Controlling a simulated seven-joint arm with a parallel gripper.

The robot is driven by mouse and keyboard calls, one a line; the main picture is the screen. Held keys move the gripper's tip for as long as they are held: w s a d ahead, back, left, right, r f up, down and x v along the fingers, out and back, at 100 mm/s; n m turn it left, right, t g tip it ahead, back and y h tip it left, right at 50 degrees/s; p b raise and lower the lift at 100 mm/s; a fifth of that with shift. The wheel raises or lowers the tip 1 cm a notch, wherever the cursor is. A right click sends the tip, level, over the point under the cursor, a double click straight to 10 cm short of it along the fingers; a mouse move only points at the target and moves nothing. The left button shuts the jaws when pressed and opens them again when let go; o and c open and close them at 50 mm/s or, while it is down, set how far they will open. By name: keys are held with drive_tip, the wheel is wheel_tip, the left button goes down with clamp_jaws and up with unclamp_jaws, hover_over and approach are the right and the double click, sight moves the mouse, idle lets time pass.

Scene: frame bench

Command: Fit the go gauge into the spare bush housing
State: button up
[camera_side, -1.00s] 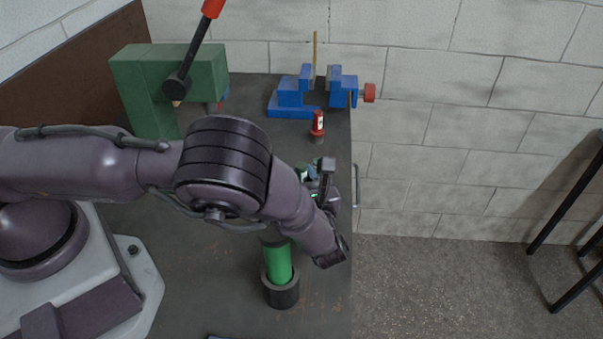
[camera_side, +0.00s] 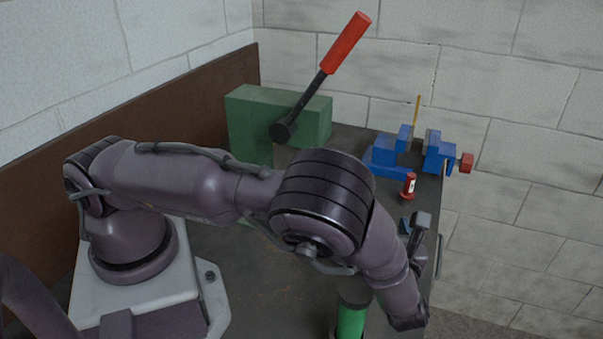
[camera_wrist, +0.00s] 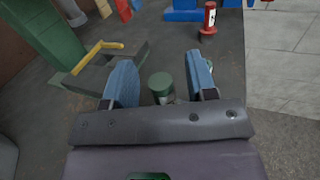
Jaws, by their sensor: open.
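The go gauge, as I take it, is a small upright piece with a round dark green top (camera_wrist: 160,82) and a pale part below, in the wrist view. My gripper (camera_wrist: 160,65) is open, its two blue fingers on either side of this piece with a gap at each side. In the side view my gripper (camera_side: 411,240) is mostly behind my wrist, and the gauge is hidden. I cannot tell which thing is the spare bush housing.
A red piece with a white label (camera_side: 408,187) stands beyond my gripper, near the blue vise (camera_side: 390,152). A green press (camera_side: 250,125) with a red-handled lever is at the back. A grey block with a yellow bar (camera_wrist: 108,62) is left of my fingers.

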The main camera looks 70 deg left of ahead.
wheel_tip(320, 180, up, 16)
drive_tip(key=s+a+g, duration=0.1)
drive_tip(key=s+a, duration=0.1)
drive_tip(key=s, duration=0.6)
drive_tip(key=s+a+n+g, duration=0.1)
drive_tip(key=s, duration=0.8)
drive_tip(key=shift+s+a+f+y, duration=0.15)
drive_tip(key=shift+a+f+y, duration=0.15)
drive_tip(key=shift+a+y, duration=0.1)
drive_tip(key=s+d+f+n+g+h, duration=0.1)
drive_tip(key=s+f+n+g+h, duration=0.2)
drive_tip(key=s+n+g+h, duration=0.55)
drive_tip(key=w+a+r+n+t+h, duration=0.1)
drive_tip(key=w+r+n+t+h, duration=0.1)
drive_tip(key=r+n+t+h, duration=0.2)
drive_tip(key=w+a+r+n+t+h, duration=0.1)
drive_tip(key=r+n+t+h, duration=0.3)
drive_tip(key=r+n, duration=0.5)
drive_tip(key=shift+w+a+r+t+h, duration=0.15)
drive_tip(key=shift+w+a+t+h, duration=0.2)
drive_tip(key=shift+w+t, duration=0.1)
